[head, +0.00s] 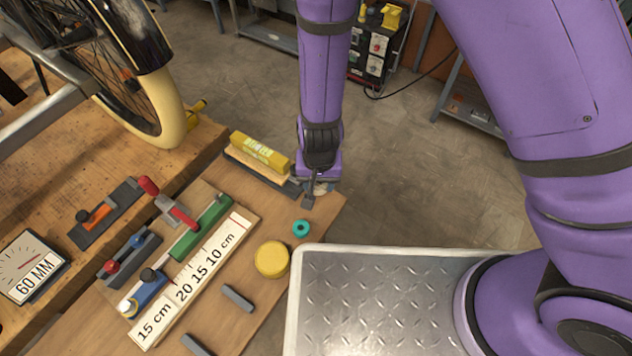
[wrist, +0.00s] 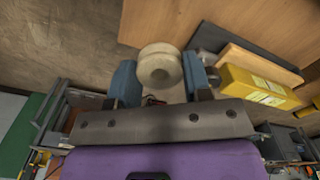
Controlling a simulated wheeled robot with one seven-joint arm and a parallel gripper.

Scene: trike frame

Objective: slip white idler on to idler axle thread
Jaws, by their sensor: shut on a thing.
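The white idler (wrist: 158,52), a cream wheel with a central hole, is held between the two blue fingers of my gripper (wrist: 160,76) in the wrist view. In the head view my gripper (head: 313,190) is low over the far right corner of the wooden board, beside a dark plate with a yellow block. Only a small pale patch of the idler shows there. I cannot make out the idler axle thread for certain in either view. The idler appears apart from the board in the wrist view.
The yellow block (head: 259,153) stands on the dark plate close left of my gripper. A teal ring (head: 301,228) and a yellow round piece (head: 271,259) lie on the wooden board (head: 235,270). A wheel (head: 150,90) stands at upper left. Floor is open beyond the board.

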